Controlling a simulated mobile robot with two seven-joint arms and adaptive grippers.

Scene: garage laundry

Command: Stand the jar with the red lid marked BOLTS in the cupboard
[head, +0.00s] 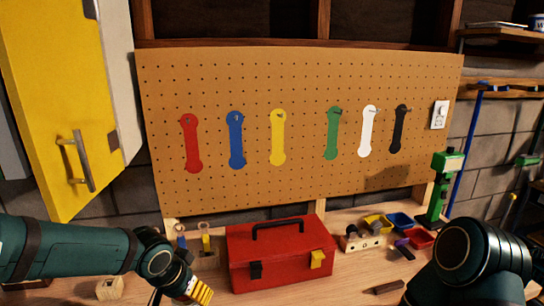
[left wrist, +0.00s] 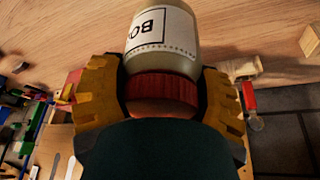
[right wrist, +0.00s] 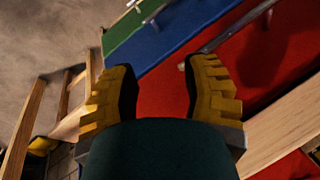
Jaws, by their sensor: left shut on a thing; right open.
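The jar (left wrist: 182,40) shows in the left wrist view, with a red lid (left wrist: 163,92) and a white label reading "BO", the rest turned out of sight. My left gripper (left wrist: 160,72) is shut on it, a yellow finger on each side around the lid. In the head view the left gripper (head: 199,291) is low at the left of the bench front; I cannot make out the jar there. The cupboard's yellow door (head: 50,90) with a metal handle is at upper left; its inside is not visible. My right gripper (right wrist: 157,70) is open and empty.
A red toolbox (head: 285,262) stands mid-bench, with small bins (head: 400,221) and a green tool (head: 438,190) to its right. The right wrist view shows red (right wrist: 170,92), blue and green panels with handles close by.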

